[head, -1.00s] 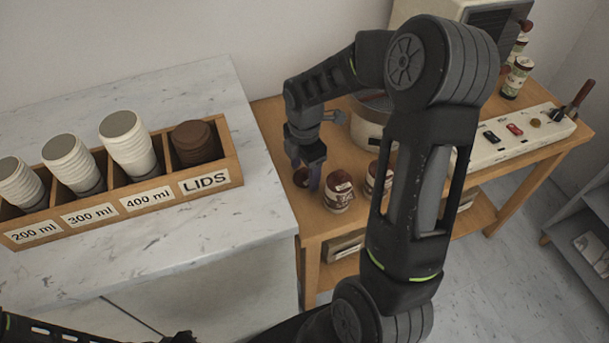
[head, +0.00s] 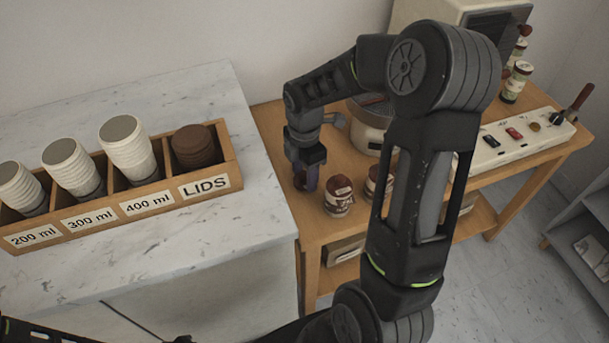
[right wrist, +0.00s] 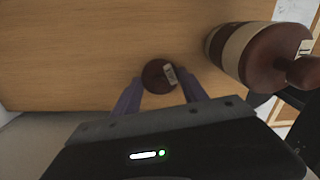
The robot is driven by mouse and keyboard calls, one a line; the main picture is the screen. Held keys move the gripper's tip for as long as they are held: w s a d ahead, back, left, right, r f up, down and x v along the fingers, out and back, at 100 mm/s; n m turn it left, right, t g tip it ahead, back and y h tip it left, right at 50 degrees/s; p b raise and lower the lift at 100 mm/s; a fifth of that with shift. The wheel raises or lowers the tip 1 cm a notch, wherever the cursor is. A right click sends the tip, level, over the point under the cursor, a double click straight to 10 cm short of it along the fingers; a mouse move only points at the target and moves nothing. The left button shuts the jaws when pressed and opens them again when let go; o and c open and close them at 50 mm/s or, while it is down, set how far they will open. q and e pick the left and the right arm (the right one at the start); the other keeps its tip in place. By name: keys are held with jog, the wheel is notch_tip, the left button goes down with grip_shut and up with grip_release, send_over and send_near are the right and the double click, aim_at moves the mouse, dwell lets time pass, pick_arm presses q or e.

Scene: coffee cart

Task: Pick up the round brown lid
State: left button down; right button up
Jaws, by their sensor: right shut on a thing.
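The round brown lid (right wrist: 157,73) shows in the right wrist view between the tips of my right gripper (right wrist: 160,88), with a small pale label on it. The gripper is shut on it, low over the wooden table. In the head view my right gripper (head: 306,181) points down at the table's left end, beside a brown-and-white jar (head: 338,195); the lid is mostly hidden there by the fingers. My left gripper is not clearly in view; only parts of my left arm show at the bottom left.
The jar stands close to the right of my gripper, and it is large in the right wrist view (right wrist: 255,52). A second jar (head: 376,178) and a round cooker-like pot (head: 368,132) stand beyond. A wooden rack (head: 120,207) with cups and stacked brown lids is on the marble counter (head: 190,262).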

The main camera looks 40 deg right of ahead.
aim_at(304, 173)
notch_tip(304, 173, up, 10)
jog(key=shift+f, duration=0.2)
jog(key=shift+r, duration=0.1)
dwell(0.6)
